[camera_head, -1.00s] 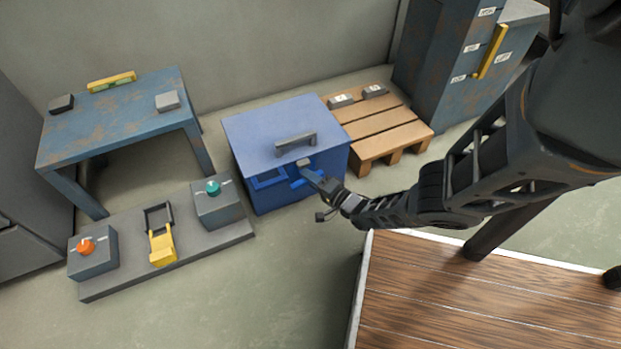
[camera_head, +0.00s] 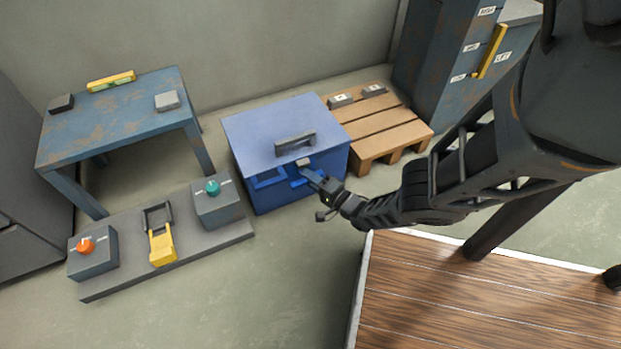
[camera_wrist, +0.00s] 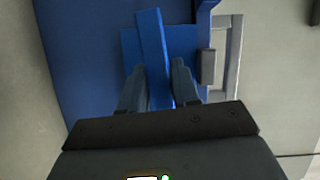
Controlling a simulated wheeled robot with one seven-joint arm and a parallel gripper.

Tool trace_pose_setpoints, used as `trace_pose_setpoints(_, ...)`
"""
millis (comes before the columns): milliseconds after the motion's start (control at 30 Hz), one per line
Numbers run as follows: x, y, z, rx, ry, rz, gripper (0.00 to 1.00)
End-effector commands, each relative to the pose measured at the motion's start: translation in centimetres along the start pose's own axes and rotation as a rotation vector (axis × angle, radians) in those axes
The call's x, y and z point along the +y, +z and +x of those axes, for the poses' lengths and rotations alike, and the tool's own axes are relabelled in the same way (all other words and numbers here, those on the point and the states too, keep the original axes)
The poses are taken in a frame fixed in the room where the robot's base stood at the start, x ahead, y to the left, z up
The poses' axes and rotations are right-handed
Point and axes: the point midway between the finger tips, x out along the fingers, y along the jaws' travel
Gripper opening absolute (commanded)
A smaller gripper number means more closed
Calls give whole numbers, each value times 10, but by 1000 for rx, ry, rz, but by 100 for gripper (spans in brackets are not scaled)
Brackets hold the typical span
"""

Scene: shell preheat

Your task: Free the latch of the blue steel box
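The blue steel box (camera_head: 262,134) stands on the floor in the middle of the head view, with a dark grey handle (camera_head: 295,141) on its lid. Its front carries a blue latch bar (camera_wrist: 153,46), which runs slightly tilted between my fingers in the wrist view. My gripper (camera_head: 307,174) is at the box's front face, just below the lid edge. In the wrist view my gripper's two fingers (camera_wrist: 159,82) lie close on either side of the bar and appear shut on it. The fingers hide part of the latch in the head view.
A grey base plate (camera_head: 204,250) with an orange knob (camera_head: 86,245), a teal knob (camera_head: 212,187) and a yellow lever (camera_head: 161,246) lies left of the box. A wooden pallet (camera_head: 385,140) stands close on the right. Behind left is a blue table (camera_head: 120,125).

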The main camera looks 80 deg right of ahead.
Motion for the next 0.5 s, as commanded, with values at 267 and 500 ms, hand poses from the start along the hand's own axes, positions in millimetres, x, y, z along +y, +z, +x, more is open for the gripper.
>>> trace_pose_setpoints(267, 0, 0, 0, 0, 0, 0, 49)
trace_pose_setpoints(500, -1, -1, -3, 1, 0, 0, 49)
